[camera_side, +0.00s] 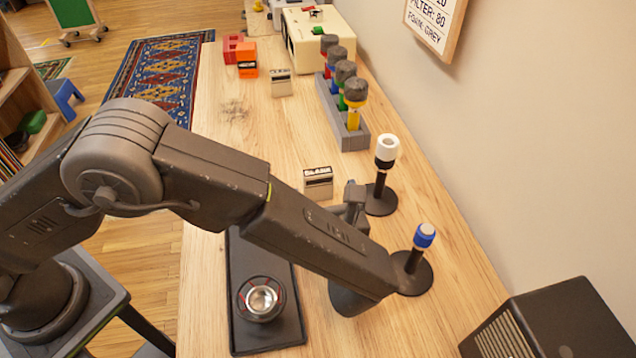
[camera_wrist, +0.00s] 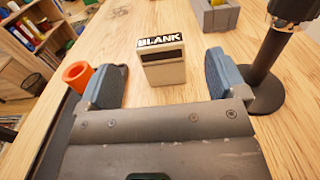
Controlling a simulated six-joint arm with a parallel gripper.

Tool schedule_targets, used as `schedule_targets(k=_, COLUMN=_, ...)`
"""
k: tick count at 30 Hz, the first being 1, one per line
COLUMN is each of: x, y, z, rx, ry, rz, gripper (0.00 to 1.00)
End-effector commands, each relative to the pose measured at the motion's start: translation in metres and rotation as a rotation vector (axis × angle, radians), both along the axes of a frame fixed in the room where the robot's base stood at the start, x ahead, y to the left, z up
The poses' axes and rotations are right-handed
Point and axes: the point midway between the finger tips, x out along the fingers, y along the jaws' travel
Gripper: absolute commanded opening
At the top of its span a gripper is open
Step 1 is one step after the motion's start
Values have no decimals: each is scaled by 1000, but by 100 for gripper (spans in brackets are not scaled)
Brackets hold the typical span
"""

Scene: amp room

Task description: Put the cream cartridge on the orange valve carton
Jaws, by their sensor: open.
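A cream cartridge (camera_side: 318,184) with a black label reading BLANK stands upright on the wooden bench. In the wrist view the cartridge (camera_wrist: 163,64) is ahead of and between my two fingers, with bare wood showing on both sides of it. My gripper (camera_wrist: 162,70) is open and empty; in the side view it is mostly hidden behind my arm. The orange valve carton (camera_side: 247,70), with a dark band, stands at the far left end of the bench, beside a red carton (camera_side: 232,46). A similar pale cartridge (camera_side: 280,83) stands near the orange carton.
Black round-based stands (camera_side: 381,204) hold white and blue-topped parts, right of my gripper. A grey rack (camera_side: 352,138) of coloured tools lies along the wall. A dark tray (camera_side: 240,325) holds a metal cup.

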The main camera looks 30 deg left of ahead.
Motion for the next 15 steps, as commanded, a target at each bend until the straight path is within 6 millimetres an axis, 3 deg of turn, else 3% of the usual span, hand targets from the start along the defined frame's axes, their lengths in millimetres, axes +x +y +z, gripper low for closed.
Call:
schedule_targets(k=3, x=0, y=1, z=-17, rx=1, ry=1, rz=1, gripper=90)
schedule_targets(k=11, x=16, y=16, z=-14, rx=-2, ry=-1, rz=3, gripper=90)
schedule_targets(k=15, x=32, y=33, z=-14, rx=-1, ry=0, rz=5, gripper=90)
